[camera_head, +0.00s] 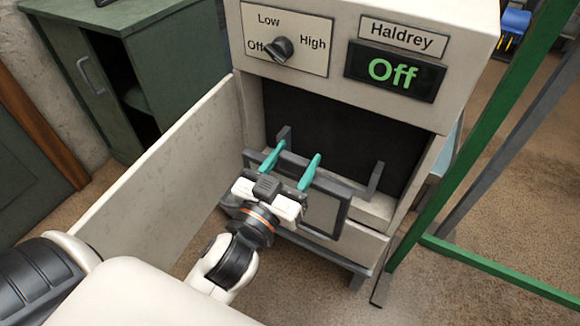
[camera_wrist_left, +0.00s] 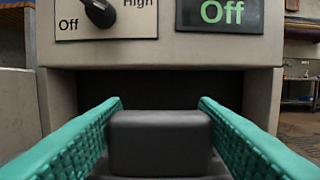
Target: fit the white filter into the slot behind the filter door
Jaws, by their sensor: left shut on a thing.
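The white filter (camera_head: 322,211), a pale panel in a dark grey frame, is in front of the machine's lower opening in the head view. My left gripper (camera_head: 299,151), with teal fingers, is shut on it; the fingers stand apart and cover part of it. The filter door (camera_head: 165,175) stands swung open to the left. The slot behind it is a dark recess (camera_head: 335,130) with grey upright brackets (camera_head: 376,180) near its sides. My right gripper is out of view.
Above the opening are a knob (camera_head: 280,48) and a display reading Off (camera_head: 394,71). A green metal frame (camera_head: 470,150) stands close on the right. A green cabinet (camera_head: 120,70) is at the back left. Brown floor is free at the lower right.

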